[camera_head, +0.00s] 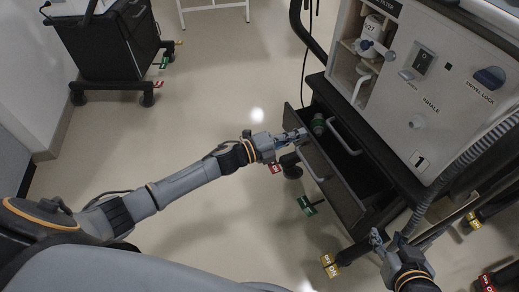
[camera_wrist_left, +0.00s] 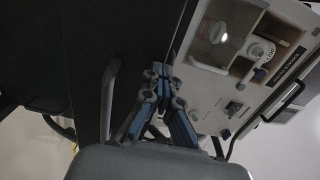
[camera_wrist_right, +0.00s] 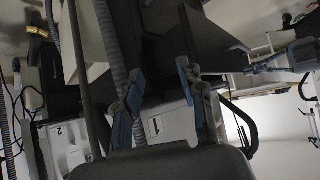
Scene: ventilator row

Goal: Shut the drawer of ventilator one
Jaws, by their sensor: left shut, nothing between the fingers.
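Ventilator one (camera_head: 412,120), a grey-white unit marked "1" on a dark cart, stands at the right of the head view. Its dark drawer (camera_head: 320,178) stands open, pulled out toward the lower left, with a light bar handle (camera_head: 312,165) on its front. A green cylinder (camera_head: 318,124) lies inside. My left gripper (camera_head: 302,134) is shut and empty at the far end of the drawer front; whether it touches is unclear. Its closed fingers also show in the left wrist view (camera_wrist_left: 160,72). My right gripper (camera_head: 384,237) is open and empty near the cart's near end; its fingers show apart in the right wrist view (camera_wrist_right: 158,72).
Coloured tags mark the caster brakes, green (camera_head: 307,205) and yellow (camera_head: 330,266) among them. A corrugated hose (camera_head: 455,170) hangs beside my right gripper. Another dark cart (camera_head: 110,40) stands at the back left. The floor (camera_head: 210,110) between is clear.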

